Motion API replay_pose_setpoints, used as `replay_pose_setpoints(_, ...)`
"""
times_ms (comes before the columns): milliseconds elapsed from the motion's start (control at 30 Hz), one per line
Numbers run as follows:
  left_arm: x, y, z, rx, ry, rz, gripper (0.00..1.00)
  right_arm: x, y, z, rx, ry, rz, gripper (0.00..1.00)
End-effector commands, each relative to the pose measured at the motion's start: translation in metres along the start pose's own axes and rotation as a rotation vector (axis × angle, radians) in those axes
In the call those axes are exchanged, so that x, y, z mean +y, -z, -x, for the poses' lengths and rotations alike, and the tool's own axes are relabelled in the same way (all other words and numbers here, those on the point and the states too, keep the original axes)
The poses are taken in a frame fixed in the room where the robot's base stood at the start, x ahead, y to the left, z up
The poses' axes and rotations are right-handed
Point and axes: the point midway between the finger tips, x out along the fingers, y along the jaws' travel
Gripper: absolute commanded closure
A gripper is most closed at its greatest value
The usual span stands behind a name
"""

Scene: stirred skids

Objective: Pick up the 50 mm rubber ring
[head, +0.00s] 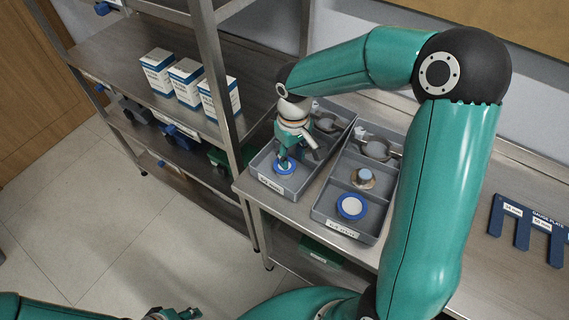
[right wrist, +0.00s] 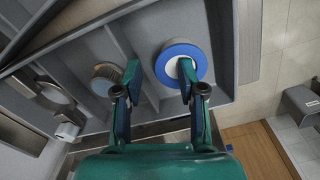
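A blue ring with a pale centre (head: 284,166) lies in the front compartment of the left grey tray (head: 262,178); the tray's label is too small to read surely. My right gripper (head: 299,156) points down over this tray, close to the ring. In the right wrist view my right gripper (right wrist: 158,75) has its fingers apart, with nothing held between them. One fingertip overlaps the pale centre of the blue ring (right wrist: 164,68); the other is near the tan round part (right wrist: 106,74). Contact cannot be told. My left gripper (head: 174,313) is partly cut off at the bottom edge.
A second grey tray (head: 318,211) holds a larger blue ring (head: 351,206), a tan round part (head: 363,178) and a metal ring part (head: 376,149). A dark blue slotted gauge plate (head: 530,226) lies at right. Shelves with white-blue boxes (head: 187,82) stand at left.

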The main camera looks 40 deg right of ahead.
Motion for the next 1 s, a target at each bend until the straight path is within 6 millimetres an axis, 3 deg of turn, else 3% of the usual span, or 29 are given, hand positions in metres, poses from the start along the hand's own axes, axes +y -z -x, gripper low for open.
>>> replay_pose_setpoints(167, -0.001, 0.0, -0.002, 0.0, 0.0, 0.0, 0.6, 0.0, 0.0, -0.001, 0.0, 0.0, 0.0, 0.6)
replay_pose_setpoints(400, 0.0, 0.0, -0.001, 0.0, 0.0, 0.0, 0.6, 0.0, 0.0, -0.001, 0.0, 0.0, 0.0, 0.98)
replay_pose_setpoints(433, 0.0, 0.0, -0.001, 0.0, 0.0, 0.0, 0.6, 0.0, 0.0, -0.001, 0.0, 0.0, -0.001, 1.0)
replay_pose_setpoints(833, 0.0, 0.0, 0.0, 0.0, 0.0, 0.0, 0.6, 0.001, -0.001, 0.001, 0.0, 0.0, -0.001, 1.0)
replay_pose_setpoints(1000, 0.0, 0.0, 0.0, 0.0, 0.0, 0.0, 0.6, 0.001, 0.001, 0.01, 0.003, -0.002, -0.001, 1.0)
